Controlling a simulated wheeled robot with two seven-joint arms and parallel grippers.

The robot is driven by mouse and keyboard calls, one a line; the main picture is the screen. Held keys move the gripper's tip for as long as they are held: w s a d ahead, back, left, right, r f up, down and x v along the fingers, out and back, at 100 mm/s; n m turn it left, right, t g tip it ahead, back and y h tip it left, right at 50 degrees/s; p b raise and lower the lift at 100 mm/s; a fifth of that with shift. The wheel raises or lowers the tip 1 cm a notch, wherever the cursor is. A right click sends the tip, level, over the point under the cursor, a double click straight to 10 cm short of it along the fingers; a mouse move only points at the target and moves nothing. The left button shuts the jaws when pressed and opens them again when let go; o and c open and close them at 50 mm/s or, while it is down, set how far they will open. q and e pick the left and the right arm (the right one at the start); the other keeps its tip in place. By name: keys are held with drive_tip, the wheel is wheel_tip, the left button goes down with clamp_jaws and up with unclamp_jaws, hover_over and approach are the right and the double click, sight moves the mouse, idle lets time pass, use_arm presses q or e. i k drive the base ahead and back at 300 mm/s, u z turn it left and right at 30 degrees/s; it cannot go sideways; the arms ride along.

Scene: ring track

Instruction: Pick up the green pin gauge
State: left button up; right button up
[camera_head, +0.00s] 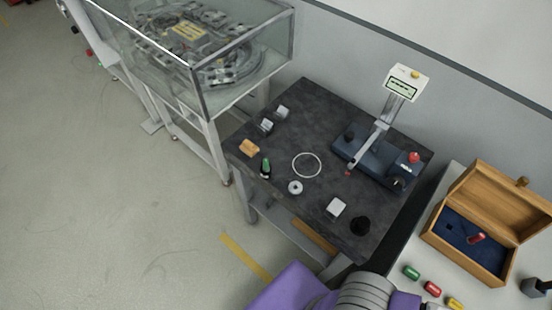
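A short green cylinder (411,272), which looks like the green pin gauge, lies on the light table at the lower right. A similar red one (433,288) and a yellow one (455,303) lie in a row to its right. On the dark table, a small upright item with a green top (266,165) stands near the left edge; I cannot tell what it is. Neither of my grippers is in view. Only purple and grey links of my own arm show at the bottom edge, close to the green cylinder's left.
An open wooden box (466,257) with a blue lining and a red item (476,238) stands behind the row. The dark table (325,125) carries a measuring stand (372,160), a white ring (307,165) and small parts. A glass-cased machine (190,45) stands upper left. Floor at left is clear.

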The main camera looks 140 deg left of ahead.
sight(266, 168)
drive_tip(key=z, duration=0.4)
drive_tip(key=i, duration=0.95)
drive_tip(key=u, duration=5.4)
drive_tip(key=i, duration=0.5)
drive_tip(key=u, duration=0.05)
drive_tip(key=k, duration=0.55)
drive_tip(key=u, duration=0.85)
drive_tip(key=i, duration=0.85)
drive_tip(key=z, duration=0.3)
